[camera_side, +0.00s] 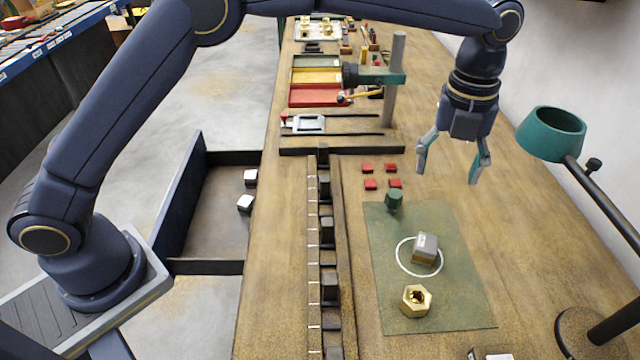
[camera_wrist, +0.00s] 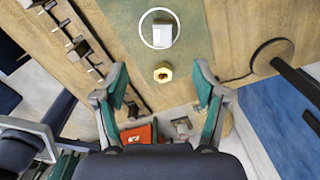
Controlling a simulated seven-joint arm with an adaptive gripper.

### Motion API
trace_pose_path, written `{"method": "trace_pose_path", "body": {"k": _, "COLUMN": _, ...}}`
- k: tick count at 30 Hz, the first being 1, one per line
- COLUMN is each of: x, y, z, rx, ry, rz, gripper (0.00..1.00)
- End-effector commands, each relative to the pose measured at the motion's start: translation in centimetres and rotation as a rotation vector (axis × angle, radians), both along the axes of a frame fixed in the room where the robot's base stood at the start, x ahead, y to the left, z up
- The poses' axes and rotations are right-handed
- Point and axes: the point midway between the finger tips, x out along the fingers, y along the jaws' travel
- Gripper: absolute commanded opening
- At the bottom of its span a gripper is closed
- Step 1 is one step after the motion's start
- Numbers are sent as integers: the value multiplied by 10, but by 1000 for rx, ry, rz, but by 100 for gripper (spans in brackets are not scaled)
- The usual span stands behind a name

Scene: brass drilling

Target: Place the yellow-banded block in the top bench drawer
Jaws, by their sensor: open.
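A grey block (camera_side: 425,247) stands inside a white ring on the green mat (camera_side: 455,300). Its lower part looks brownish, and I cannot tell clearly whether it is a yellow band. It also shows in the wrist view (camera_wrist: 162,36), within the ring. The bench drawer (camera_side: 205,250) is pulled out on the left side of the bench. Two white-topped dark blocks (camera_side: 250,177) (camera_side: 245,203) lie in it. My gripper (camera_side: 448,173) is open and empty, raised over the bench beyond the mat's far right corner. In the wrist view its fingers (camera_wrist: 160,85) are spread apart.
A brass nut (camera_side: 416,301) and a green knob (camera_side: 394,199) are on the mat. Several red pieces (camera_side: 369,168) lie behind it. A dark slotted rail (camera_side: 328,230) runs between mat and drawer. A lamp (camera_side: 552,135) stands right; a post tool (camera_side: 396,75) stands behind.

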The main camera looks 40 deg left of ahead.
Motion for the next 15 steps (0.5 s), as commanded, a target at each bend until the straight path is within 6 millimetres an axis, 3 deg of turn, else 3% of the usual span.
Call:
{"method": "trace_pose_path", "body": {"k": 1, "x": -5, "y": -6, "z": -14, "rx": 13, "ry": 23, "rz": -14, "gripper": 71}}
{"method": "trace_pose_path", "body": {"k": 4, "x": -11, "y": -12, "z": -29, "rx": 22, "ry": 38, "rz": -28, "gripper": 71}}
{"method": "trace_pose_path", "body": {"k": 15, "x": -12, "y": -12, "z": -108, "rx": 22, "ry": 37, "rz": -26, "gripper": 71}}
